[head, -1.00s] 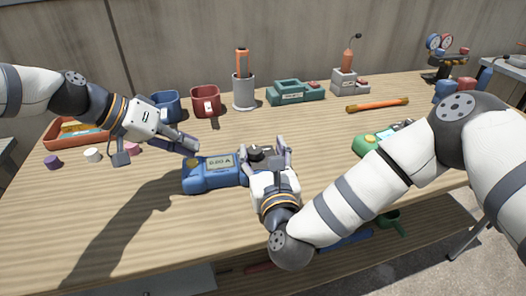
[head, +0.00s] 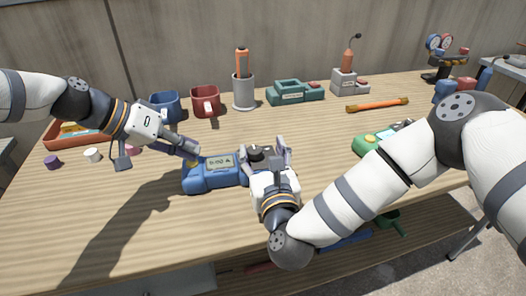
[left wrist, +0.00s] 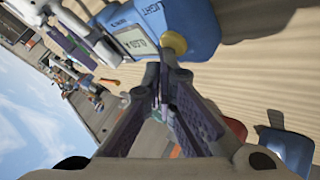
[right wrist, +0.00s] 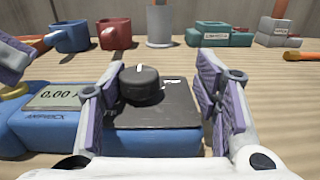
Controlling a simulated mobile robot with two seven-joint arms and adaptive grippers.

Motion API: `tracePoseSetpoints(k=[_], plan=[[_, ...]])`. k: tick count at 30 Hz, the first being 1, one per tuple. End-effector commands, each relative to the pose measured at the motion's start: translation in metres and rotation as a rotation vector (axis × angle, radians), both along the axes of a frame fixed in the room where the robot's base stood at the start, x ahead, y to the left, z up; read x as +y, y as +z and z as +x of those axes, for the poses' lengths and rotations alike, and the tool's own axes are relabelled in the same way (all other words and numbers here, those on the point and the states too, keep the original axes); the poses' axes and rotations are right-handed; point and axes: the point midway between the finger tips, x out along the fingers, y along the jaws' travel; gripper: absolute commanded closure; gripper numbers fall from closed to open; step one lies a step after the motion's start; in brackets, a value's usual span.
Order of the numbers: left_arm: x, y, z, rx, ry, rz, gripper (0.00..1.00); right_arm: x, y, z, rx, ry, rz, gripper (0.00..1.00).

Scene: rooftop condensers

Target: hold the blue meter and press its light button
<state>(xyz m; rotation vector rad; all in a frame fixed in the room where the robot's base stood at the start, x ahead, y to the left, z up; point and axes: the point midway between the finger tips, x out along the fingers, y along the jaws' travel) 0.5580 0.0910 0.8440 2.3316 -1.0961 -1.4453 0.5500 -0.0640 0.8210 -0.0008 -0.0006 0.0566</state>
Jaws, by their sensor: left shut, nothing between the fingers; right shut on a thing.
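The blue meter (head: 229,177) lies on the wooden table, with its grey display (head: 220,161) facing up and a black dial (right wrist: 141,85) on a dark panel. My right gripper (head: 267,153) is shut on the meter, a finger on each side of the dial end. The yellow button (left wrist: 173,43), beside the word LIGHT, is at the meter's left end in the head view. My left gripper (head: 192,153) is shut and empty, its fingertips right by this button. Whether they touch it I cannot tell.
A blue mug (head: 164,106), a red mug (head: 206,101) and a grey cup with an orange-handled tool (head: 244,93) stand behind. A green meter (head: 370,145) lies to the right, partly behind my right arm. The table in front of the blue meter is clear.

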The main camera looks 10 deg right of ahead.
Motion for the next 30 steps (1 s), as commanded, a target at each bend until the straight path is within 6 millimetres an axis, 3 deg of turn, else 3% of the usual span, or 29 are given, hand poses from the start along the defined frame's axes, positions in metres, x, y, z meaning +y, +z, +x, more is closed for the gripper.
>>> tracePoseSetpoints(k=[23,30], plan=[[0.000,0.009,-0.001,0.001,0.000,0.000,1.00,0.000,0.001,0.000,-0.002,0.000,0.001,0.89],[0.000,0.035,0.000,-0.001,-0.001,0.001,1.00,0.000,0.001,0.000,-0.002,0.000,0.001,0.89]])
